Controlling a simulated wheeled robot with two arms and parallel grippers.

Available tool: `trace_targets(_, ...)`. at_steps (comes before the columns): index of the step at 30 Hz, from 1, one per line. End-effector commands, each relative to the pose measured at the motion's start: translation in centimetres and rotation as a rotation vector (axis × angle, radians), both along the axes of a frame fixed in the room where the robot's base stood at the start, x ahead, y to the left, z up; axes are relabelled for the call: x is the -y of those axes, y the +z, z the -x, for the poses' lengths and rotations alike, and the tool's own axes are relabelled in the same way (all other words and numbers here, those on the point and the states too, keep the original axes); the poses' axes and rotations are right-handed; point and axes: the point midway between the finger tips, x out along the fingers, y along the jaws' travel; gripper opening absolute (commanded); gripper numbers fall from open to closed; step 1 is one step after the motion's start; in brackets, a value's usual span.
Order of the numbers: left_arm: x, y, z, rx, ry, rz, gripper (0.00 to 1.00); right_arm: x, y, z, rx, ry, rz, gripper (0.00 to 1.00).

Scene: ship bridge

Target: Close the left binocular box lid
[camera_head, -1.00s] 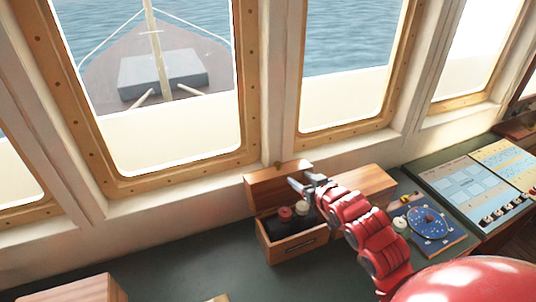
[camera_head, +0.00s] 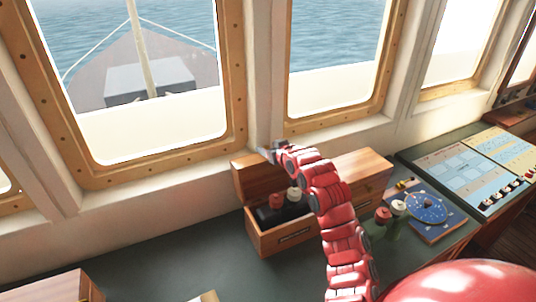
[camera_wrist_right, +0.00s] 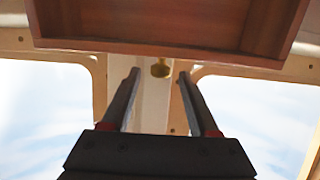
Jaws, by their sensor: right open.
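The binocular box (camera_head: 282,240) is a wooden box standing open on the green counter. Its lid (camera_head: 250,180) stands up at the back, near the window wall. Dark binoculars with a red and a white end sit inside, partly hidden by my arm. My right gripper (camera_head: 272,151) is at the top edge of the raised lid; I cannot tell whether it touches. In the right wrist view the gripper (camera_wrist_right: 158,76) is open and empty, with the wooden lid (camera_wrist_right: 150,20) above the fingertips. My left gripper is not in view.
Another wooden box (camera_head: 365,172) stands just right, partly behind my arm. A wooden box (camera_head: 50,290) is at lower left.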

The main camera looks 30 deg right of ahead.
Motion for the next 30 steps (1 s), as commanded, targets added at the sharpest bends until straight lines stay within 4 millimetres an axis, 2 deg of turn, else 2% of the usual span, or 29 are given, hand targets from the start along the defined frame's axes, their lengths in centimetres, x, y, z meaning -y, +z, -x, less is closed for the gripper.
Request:
trace_targets(12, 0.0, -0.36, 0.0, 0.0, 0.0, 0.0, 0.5, 0.03, -0.38, -0.65, -0.002, 0.0, 0.0, 0.61)
trace_targets(14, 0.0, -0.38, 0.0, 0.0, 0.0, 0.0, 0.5, 0.02, -0.37, -0.66, -0.002, 0.0, 0.0, 0.52)
trace_targets(22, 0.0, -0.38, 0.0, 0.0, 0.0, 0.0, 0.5, 0.03, -0.38, -0.65, -0.002, 0.0, 0.0, 0.03)
trace_targets(23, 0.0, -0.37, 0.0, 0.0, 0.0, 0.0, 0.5, 0.02, -0.37, -0.65, -0.001, 0.0, 0.0, 0.0)
trace_targets(30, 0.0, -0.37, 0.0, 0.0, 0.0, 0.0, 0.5, 0.02, -0.35, -0.64, -0.001, 0.0, 0.0, 0.0)
